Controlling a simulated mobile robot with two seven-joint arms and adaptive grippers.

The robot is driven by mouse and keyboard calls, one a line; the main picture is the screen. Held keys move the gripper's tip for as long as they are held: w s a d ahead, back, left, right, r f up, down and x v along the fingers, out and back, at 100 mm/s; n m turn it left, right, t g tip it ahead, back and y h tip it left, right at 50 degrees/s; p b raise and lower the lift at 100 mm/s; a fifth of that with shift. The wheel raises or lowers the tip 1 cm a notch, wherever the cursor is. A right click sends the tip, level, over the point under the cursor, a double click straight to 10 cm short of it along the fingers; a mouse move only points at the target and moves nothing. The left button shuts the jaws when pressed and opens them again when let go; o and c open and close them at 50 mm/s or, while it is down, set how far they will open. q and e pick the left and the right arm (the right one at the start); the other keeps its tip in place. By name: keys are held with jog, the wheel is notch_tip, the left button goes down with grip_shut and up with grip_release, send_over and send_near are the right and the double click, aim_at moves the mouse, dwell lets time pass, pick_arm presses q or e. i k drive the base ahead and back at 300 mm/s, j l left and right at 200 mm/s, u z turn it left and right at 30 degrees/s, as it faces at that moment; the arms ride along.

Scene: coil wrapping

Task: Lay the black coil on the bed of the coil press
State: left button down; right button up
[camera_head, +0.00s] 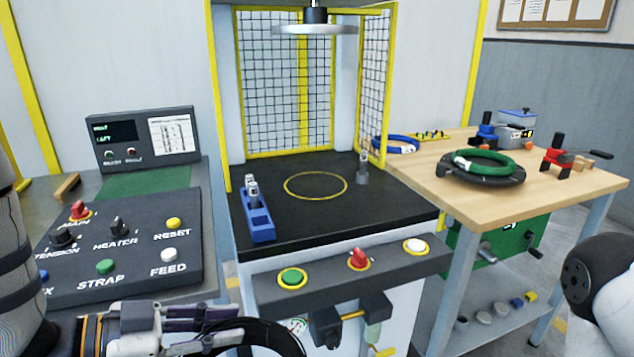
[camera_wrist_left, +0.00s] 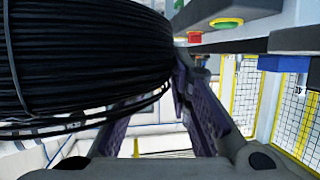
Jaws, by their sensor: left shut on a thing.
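The black coil (camera_head: 262,335) shows at the bottom edge of the head view, partly cut off. It fills the upper left of the left wrist view (camera_wrist_left: 85,60). My left gripper (camera_head: 215,333) is shut on the coil, in front of the press and below its button panel. The press bed (camera_head: 300,225) is a black surface with a yellow ring (camera_head: 316,186) marked on it, and the ring is empty. A round press head (camera_head: 315,27) hangs above the bed. My right gripper is out of view; only part of my right arm shows at the right edge.
A blue block with metal parts (camera_head: 258,225) stands at the bed's left, and a small grey post (camera_head: 363,170) at its right. Yellow-framed mesh guards (camera_head: 285,80) close the back and right. A button panel (camera_head: 330,272) juts out in front. A wooden table (camera_head: 470,200) holds a green coil (camera_head: 485,162).

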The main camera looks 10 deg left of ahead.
aim_at(316, 184)
jog(key=i+l+u, duration=0.15)
jog(key=l, duration=0.25)
jog(key=l+u, duration=0.15)
jog(key=l, duration=0.25)
jog(key=i+l+u, duration=0.15)
jog(key=l, duration=0.25)
